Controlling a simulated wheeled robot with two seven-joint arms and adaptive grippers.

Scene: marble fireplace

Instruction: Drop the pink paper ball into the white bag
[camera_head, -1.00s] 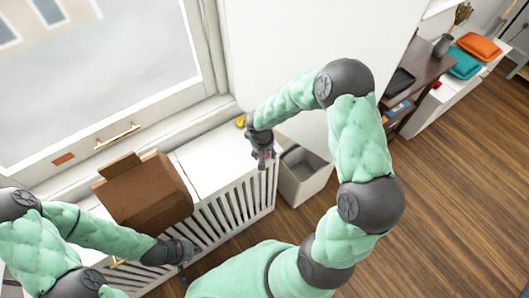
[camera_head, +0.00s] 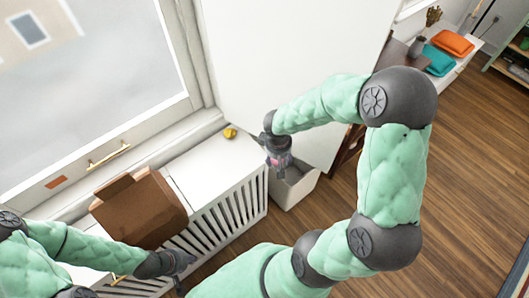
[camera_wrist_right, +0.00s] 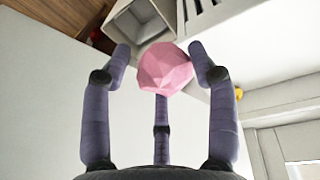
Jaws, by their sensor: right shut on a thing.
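The pink paper ball (camera_wrist_right: 165,68) is held between the fingers of my right gripper (camera_wrist_right: 160,56) in the right wrist view. In the head view only a small pink patch of it shows at my right gripper (camera_head: 277,163). The white bag (camera_head: 292,196) looks like a pale, open-topped box on the floor beside the white slatted cover. My right gripper is above it in the picture and overlaps its back left edge. Its opening also shows behind the ball in the right wrist view (camera_wrist_right: 98,38). My left gripper (camera_head: 183,266) is low at the left; its fingers are unclear.
A dark shelf and orange and teal cushions (camera_head: 453,43) are at the back right.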

